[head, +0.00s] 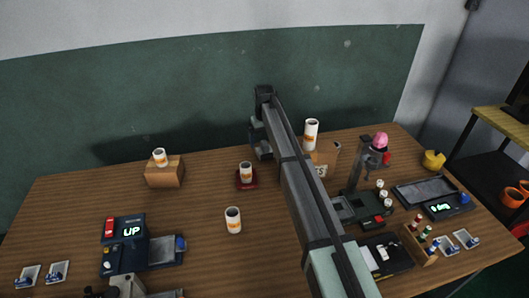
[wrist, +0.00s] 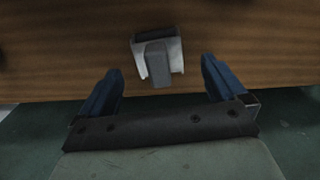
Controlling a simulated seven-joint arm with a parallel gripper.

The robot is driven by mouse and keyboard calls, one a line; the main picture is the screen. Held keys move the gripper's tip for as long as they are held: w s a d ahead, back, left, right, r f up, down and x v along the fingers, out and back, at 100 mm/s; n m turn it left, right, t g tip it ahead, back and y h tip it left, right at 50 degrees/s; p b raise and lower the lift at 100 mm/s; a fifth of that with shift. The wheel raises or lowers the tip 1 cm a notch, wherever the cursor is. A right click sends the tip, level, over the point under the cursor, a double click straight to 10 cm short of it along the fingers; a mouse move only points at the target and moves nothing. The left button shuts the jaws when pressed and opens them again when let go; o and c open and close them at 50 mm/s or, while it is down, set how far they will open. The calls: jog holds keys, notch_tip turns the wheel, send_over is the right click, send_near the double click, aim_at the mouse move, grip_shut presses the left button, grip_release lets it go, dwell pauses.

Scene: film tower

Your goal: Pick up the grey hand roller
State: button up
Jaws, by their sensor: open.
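A small grey block with a pale grey-white, bracket-like body (wrist: 157,62) lies on the wooden surface in the wrist view; it looks like the grey hand roller, but I cannot be sure. My gripper (wrist: 161,66) is open, with its two blue fingers apart on either side of the line to that object. The fingers look empty, and the object shows beyond them. In the head view my arm reaches across the table toward its back edge, with the gripper end (head: 260,140) near the back. I cannot pick out the roller there; my arm hides part of the table.
White, orange-banded cups stand on a wooden block (head: 165,175), on a red base (head: 246,183) and on the bare table (head: 233,221). A dark machine showing "UP" (head: 125,256) is front left. Trays and devices crowd the right. The table's (head: 70,215) left-middle is mostly clear.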

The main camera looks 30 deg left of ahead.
aim_at(264, 143)
notch_tip(264, 143, down, 5)
jog(key=shift+w+r, duration=0.1)
dwell(0.3)
jog(key=c, duration=1.2)
